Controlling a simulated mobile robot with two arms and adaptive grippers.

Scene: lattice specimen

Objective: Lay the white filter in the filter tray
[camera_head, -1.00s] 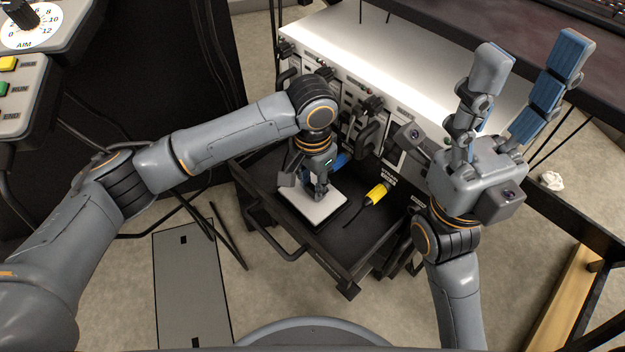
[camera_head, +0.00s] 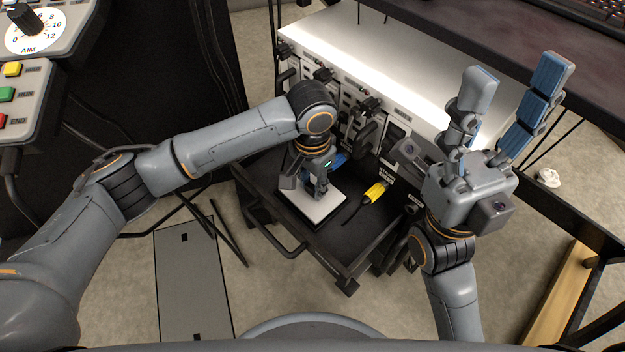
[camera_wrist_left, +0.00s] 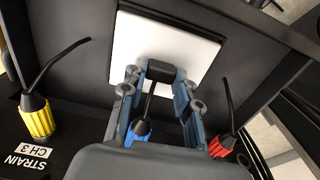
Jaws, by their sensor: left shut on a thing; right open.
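The white filter (camera_head: 313,207) looks like a flat white square lying on a slightly larger dark base inside the black open drawer; it also shows in the left wrist view (camera_wrist_left: 150,40). The dark base (camera_wrist_left: 218,50) edges it and may be the filter tray. My left gripper (camera_head: 319,188) points down over the filter's far edge. In the left wrist view its fingers (camera_wrist_left: 160,80) are shut on a small dark block (camera_wrist_left: 167,70) against the white square. I cannot tell whether the block is fixed to it. My right gripper (camera_head: 510,95) is raised at the right, open and empty.
A yellow plug (camera_head: 376,191) with a black lead lies beside the filter. The left wrist view also shows a blue plug (camera_wrist_left: 140,130) near the fingers and a red plug (camera_wrist_left: 222,145). A white-topped equipment case (camera_head: 400,70) stands behind. Crumpled white material (camera_head: 549,178) lies at right.

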